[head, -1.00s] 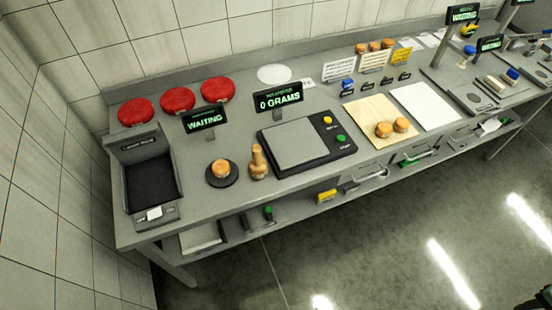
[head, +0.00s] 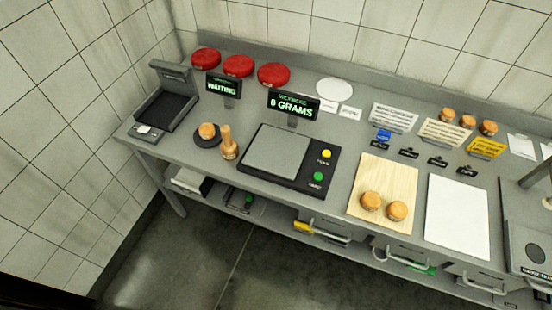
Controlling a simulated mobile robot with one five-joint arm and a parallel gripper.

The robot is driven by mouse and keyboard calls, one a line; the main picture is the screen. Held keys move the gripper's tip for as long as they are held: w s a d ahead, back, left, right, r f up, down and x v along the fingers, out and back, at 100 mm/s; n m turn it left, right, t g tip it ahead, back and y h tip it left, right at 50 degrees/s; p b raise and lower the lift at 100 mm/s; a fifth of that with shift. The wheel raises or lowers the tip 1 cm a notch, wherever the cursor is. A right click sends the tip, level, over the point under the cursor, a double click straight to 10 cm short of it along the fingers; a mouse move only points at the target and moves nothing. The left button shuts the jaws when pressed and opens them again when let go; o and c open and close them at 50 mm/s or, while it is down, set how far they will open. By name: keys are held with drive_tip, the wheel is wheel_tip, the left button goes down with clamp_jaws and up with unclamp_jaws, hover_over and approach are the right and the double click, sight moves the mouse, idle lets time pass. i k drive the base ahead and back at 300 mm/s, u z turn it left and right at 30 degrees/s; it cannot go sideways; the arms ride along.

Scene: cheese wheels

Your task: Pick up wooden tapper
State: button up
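The wooden tapper (head: 228,143) stands upright on the grey counter, with a narrow knobbed top and a wider base. It is just right of a black round pad (head: 208,141) that bears a small orange-brown cheese wheel (head: 207,130). The black scale (head: 275,156) is to the tapper's right, with a small gap between them. My gripper is not in view. A dark shape fills the bottom left corner, and I cannot tell what it is.
Three red wheels (head: 239,66) lie along the back. A black tray (head: 165,109) is at the left end. Two small wheels (head: 396,210) sit on a wooden board (head: 407,178), beside a white board (head: 457,217). Display signs (head: 293,104) stand behind the scale. Open floor (head: 190,250) lies in front.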

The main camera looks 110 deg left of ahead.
sight(229, 147)
drive_tip(key=z, duration=0.1)
drive_tip(key=i, duration=0.95)
drive_tip(key=u, duration=5.85)
drive_tip(key=i, duration=1.7)
drive_tip(key=u, duration=0.05)
